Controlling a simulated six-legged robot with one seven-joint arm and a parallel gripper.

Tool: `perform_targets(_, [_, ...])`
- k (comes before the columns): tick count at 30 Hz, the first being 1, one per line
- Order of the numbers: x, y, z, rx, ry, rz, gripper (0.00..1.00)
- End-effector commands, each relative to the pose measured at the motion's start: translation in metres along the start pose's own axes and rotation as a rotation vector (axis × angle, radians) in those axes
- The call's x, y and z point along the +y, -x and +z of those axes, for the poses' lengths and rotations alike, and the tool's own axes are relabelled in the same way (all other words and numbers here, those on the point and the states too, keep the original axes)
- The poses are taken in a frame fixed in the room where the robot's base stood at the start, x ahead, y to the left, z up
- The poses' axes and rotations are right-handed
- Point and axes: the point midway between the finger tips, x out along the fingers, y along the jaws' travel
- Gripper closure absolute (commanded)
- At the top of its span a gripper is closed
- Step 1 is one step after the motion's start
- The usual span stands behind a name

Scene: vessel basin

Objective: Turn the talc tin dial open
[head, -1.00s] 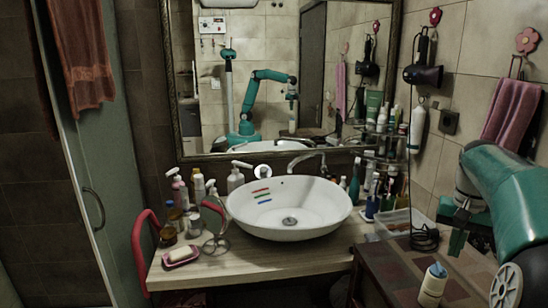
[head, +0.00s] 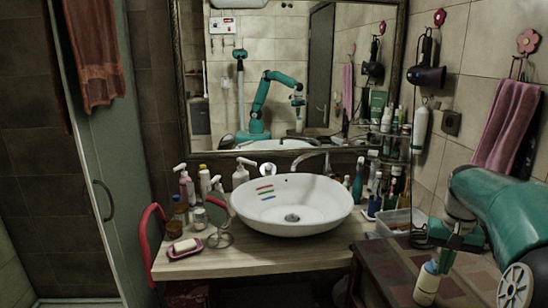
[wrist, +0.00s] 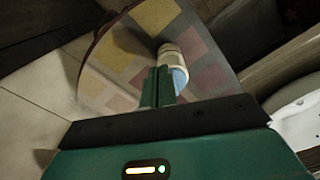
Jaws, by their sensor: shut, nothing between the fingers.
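A small pale container with a blue part, apparently the talc tin (head: 427,284), stands on the dark patterned top at the lower right of the head view. In the wrist view the tin (wrist: 171,55) shows its pale end and a blue patch just beyond the fingers. My gripper (head: 440,264) is shut and empty, close to the top of the tin. In the wrist view my gripper (wrist: 160,84) has its fingers together, overlapping the tin's near side. I cannot tell whether they touch it. The dial is not clearly visible.
The patterned top (head: 385,272) is mostly clear around the tin. A clear plastic box (head: 395,222) lies behind it. A white basin (head: 290,207) stands on the wooden counter (head: 240,258) to the left, with several bottles and a soap dish (head: 186,248).

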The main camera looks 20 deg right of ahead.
Motion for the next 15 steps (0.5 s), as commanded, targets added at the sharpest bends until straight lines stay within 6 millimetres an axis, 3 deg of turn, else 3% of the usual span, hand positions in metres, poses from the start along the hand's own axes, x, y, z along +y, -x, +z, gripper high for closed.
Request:
perform_targets(6, [0.0009, -0.0121, 0.0004, -0.001, 0.001, -0.001, 1.00])
perform_targets(15, [0.0022, -0.0127, 0.0008, 0.000, 0.001, -0.001, 1.00])
